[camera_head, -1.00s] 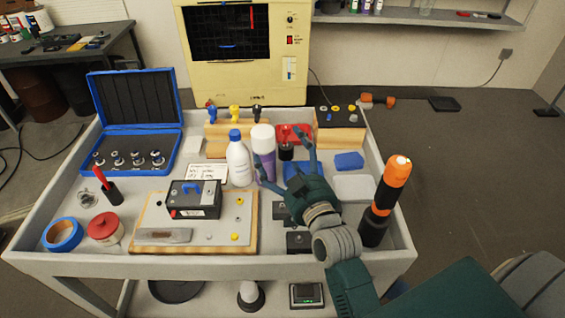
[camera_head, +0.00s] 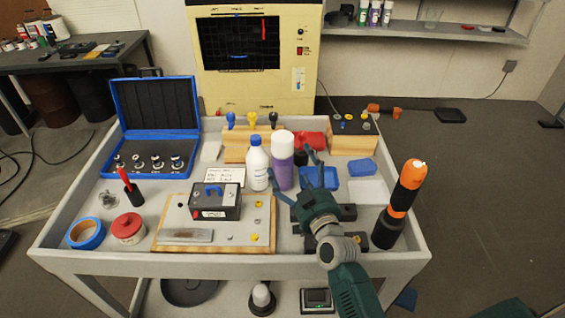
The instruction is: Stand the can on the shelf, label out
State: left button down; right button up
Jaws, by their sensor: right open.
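The can (camera_head: 281,163) is a purple spray can with a white cap. It stands upright on the cart, just right of a white bottle with a blue cap (camera_head: 258,165). My right gripper (camera_head: 288,162) is open. Its fingers point at the can from the near right, one toward the can's left side and one to its right. I cannot tell whether they touch it. The label's facing is unclear. The shelf (camera_head: 430,33) runs along the back wall at upper right, with several similar cans (camera_head: 374,14) at its left. My left gripper is not in view.
An orange and black tool (camera_head: 402,202) stands upright at the cart's right. A blue bin (camera_head: 319,178) and a red object (camera_head: 311,141) sit close behind the gripper. A wooden board with a black box (camera_head: 215,201) lies to the left. The shelf's middle has free room.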

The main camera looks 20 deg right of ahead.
aim_at(290, 158)
jog(key=w, duration=0.5)
jog(key=shift+w, duration=0.3)
jog(key=shift+c, duration=0.5)
jog(key=c, duration=1.3)
jog(key=shift+r, duration=0.2)
jog(key=c, duration=0.4)
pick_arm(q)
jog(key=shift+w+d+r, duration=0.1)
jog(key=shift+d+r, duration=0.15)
pick_arm(e)
jog(key=shift+c, duration=0.2)
pick_arm(q)
jog(key=shift+p, duration=0.3)
